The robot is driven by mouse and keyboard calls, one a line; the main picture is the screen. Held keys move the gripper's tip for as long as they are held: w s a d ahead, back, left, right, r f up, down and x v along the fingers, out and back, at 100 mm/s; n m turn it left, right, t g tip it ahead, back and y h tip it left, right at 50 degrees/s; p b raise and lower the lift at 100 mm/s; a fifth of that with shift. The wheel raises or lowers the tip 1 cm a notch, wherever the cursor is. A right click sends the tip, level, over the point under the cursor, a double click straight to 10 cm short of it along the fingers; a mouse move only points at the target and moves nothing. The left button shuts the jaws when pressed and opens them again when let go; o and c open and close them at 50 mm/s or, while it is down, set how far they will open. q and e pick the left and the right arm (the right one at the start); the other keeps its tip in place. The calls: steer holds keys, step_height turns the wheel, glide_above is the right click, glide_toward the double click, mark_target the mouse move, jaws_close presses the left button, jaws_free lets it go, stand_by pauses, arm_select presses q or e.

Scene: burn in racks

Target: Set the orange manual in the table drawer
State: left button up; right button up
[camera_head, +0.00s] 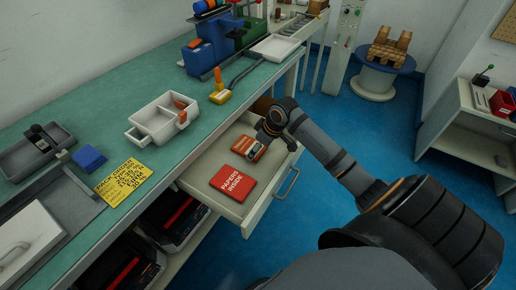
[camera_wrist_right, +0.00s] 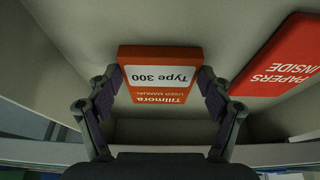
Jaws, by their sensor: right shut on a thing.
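The orange manual (camera_head: 241,144), with a white "Type 300" band, is inside the open table drawer (camera_head: 204,177), toward its far end. In the wrist view the manual (camera_wrist_right: 160,57) lies between the two fingers of my right gripper (camera_wrist_right: 160,82), which is shut on it by its sides. In the head view my right gripper (camera_head: 257,148) reaches down into the drawer and hides part of the manual. Whether the manual touches the drawer floor is hard to tell. My left gripper is not in view.
A red "Papers inside" folder (camera_head: 233,182) lies in the drawer beside the manual; it also shows in the wrist view (camera_wrist_right: 284,57). The green tabletop (camera_head: 105,144) above holds a grey divided tray (camera_head: 157,122) and a yellow notice (camera_head: 124,183). Some drawer floor is bare.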

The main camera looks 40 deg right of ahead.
steer(key=o, duration=1.2)
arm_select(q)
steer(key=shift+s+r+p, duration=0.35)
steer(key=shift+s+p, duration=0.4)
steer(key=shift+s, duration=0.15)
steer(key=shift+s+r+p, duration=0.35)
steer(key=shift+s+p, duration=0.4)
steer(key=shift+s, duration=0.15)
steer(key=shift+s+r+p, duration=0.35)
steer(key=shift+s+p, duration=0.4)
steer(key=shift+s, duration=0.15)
arm_select(e)
steer(key=shift+v, duration=6.15)
